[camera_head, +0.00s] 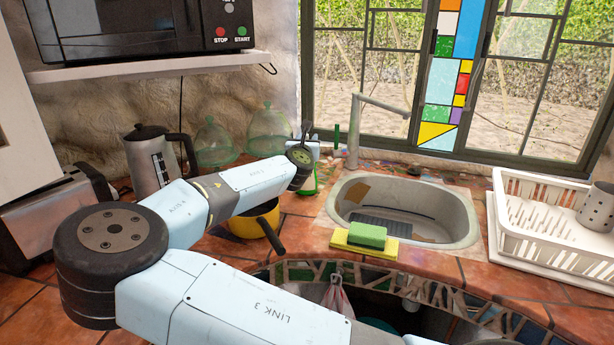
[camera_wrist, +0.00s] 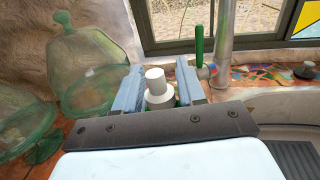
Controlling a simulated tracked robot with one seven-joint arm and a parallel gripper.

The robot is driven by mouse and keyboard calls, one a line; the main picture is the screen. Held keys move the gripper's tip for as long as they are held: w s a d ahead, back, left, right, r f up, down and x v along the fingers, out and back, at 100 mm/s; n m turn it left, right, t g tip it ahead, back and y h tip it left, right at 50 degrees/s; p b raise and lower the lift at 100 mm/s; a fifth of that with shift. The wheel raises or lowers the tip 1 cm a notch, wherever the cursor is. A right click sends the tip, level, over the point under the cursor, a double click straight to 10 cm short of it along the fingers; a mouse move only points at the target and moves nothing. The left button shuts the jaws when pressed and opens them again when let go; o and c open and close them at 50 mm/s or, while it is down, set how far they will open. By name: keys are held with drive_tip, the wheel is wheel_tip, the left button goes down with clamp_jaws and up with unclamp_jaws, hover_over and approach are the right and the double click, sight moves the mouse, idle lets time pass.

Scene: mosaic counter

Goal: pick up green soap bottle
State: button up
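The green soap bottle (camera_head: 311,187) stands on the tiled counter left of the sink, mostly hidden behind my gripper (camera_head: 303,150) in the head view. In the wrist view its white cap and collar (camera_wrist: 157,87) show between the two fingers of my gripper (camera_wrist: 159,84), with a little green below. The fingers are apart, one on each side of the bottle's top, with narrow gaps showing. Firm contact with the bottle cannot be made out.
A sink (camera_head: 405,208) with a faucet (camera_head: 354,130) is to the right. A green sponge (camera_head: 367,235) lies at its front edge. Green glass jars (camera_head: 269,130), a kettle (camera_head: 152,160) and a yellow pan (camera_head: 250,220) are to the left. A white dish rack (camera_head: 540,225) stands far right.

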clamp_jaws()
